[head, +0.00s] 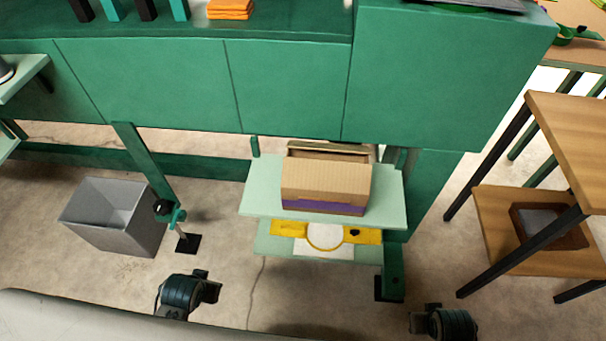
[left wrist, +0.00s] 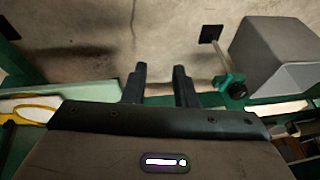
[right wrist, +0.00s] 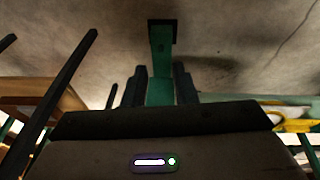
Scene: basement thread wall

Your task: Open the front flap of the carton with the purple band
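The tan carton (head: 325,180) with the purple band (head: 323,207) sits on a pale green shelf (head: 258,195) in the middle of the head view. A tan cardboard panel faces me above the band. A darker gap shows along the carton's far edge; its inside is mostly hidden. My left gripper (head: 212,288) is low in front, left of the carton and apart from it. It is open and empty in the left wrist view (left wrist: 159,70). My right gripper (head: 418,322) is low at the right, apart from the carton. It is open and empty in the right wrist view (right wrist: 160,70).
A lower shelf under the carton holds a yellow item (head: 368,236) with a white round part. A grey bin (head: 115,215) stands on the floor at left. Green cabinets (head: 290,90) rise behind the carton. A wooden table (head: 570,130) is at right. Bare floor lies between.

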